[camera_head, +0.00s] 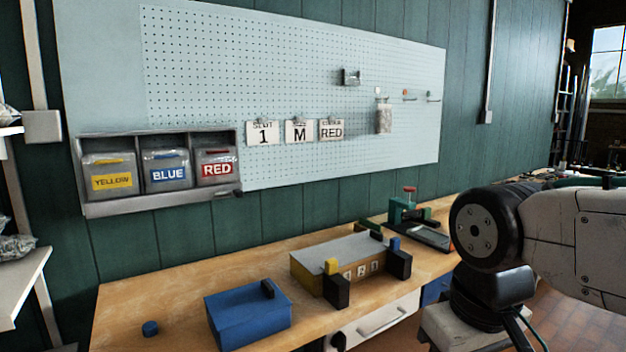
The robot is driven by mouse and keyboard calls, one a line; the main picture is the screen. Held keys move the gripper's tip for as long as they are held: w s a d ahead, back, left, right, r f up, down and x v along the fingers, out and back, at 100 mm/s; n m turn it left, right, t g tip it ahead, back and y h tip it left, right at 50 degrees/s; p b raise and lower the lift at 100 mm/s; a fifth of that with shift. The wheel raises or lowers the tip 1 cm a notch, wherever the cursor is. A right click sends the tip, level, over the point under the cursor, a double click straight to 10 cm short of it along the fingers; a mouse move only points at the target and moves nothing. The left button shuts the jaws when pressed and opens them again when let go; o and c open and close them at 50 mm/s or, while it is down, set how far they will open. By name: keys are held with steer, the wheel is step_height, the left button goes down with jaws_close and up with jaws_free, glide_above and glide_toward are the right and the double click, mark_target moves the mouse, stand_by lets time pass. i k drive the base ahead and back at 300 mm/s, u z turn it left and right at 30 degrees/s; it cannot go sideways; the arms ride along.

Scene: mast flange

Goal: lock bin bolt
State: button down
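A grey wall rack (88,208) holds three tilt bins side by side. They are labelled yellow (112,182), blue (167,175) and red (217,170). All three sit in their compartments. A small dark fitting (228,194) is on the rack's lower right edge, under the red bin; it may be the bolt, but it is too small to tell its position. My gripper is not in view. Only links of my arm show at the right, far from the rack and in front of the bench.
Below the rack is a wooden bench (185,275) with a blue box (248,318), a small blue cylinder (150,328), a grey-topped block with numbers (340,262) and a green press (405,210). Cards reading 1, M and RED (331,131) hang on the pegboard (290,60).

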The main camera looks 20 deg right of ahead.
mark_target(237, 193)
steer(key=z, duration=0.3)
steer(key=i, duration=1.35)
steer(key=u, duration=0.45)
